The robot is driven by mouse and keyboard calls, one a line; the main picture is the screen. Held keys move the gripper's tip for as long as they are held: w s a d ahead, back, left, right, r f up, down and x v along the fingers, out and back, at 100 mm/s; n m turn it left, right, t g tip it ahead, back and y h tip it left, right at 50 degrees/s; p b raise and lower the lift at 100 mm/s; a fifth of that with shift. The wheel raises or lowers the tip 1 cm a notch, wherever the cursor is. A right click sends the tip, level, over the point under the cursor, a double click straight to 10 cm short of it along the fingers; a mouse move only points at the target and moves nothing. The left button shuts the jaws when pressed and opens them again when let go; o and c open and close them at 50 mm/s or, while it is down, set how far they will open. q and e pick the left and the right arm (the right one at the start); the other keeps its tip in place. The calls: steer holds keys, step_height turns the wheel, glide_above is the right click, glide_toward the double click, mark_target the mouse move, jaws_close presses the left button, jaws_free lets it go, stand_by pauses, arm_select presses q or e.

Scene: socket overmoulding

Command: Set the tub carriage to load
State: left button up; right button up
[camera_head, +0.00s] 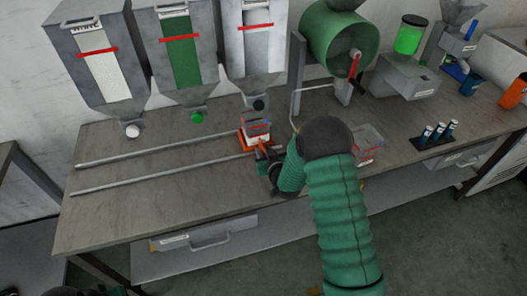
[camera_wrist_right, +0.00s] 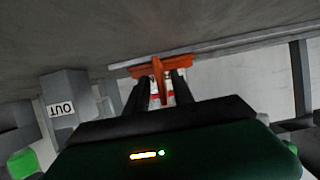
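The tub carriage (camera_head: 245,142) is an orange base on the rails, in front of the third, grey-white hopper. A grey tub (camera_head: 257,122) with a red line sits on it. In the right wrist view, the carriage's upright orange handle (camera_wrist_right: 157,80) stands between my right gripper's dark fingers (camera_wrist_right: 159,92). The fingers are apart, with gaps visible on both sides of the handle. In the head view the right gripper (camera_head: 264,155) is at the carriage's front, partly hidden by my green-sleeved arm.
Two rails (camera_head: 160,150) run left along the bench, clear of objects. White (camera_head: 100,75), green (camera_head: 182,50) and grey-white (camera_head: 255,40) hoppers hang behind them. A green drum (camera_head: 335,40), a grey box (camera_head: 368,140) and a rack of tubes (camera_head: 432,138) are to the right.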

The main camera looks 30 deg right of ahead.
steer(key=shift+w+f, duration=0.2)
steer(key=shift+w, duration=0.3)
jaws_close()
stand_by(1.1)
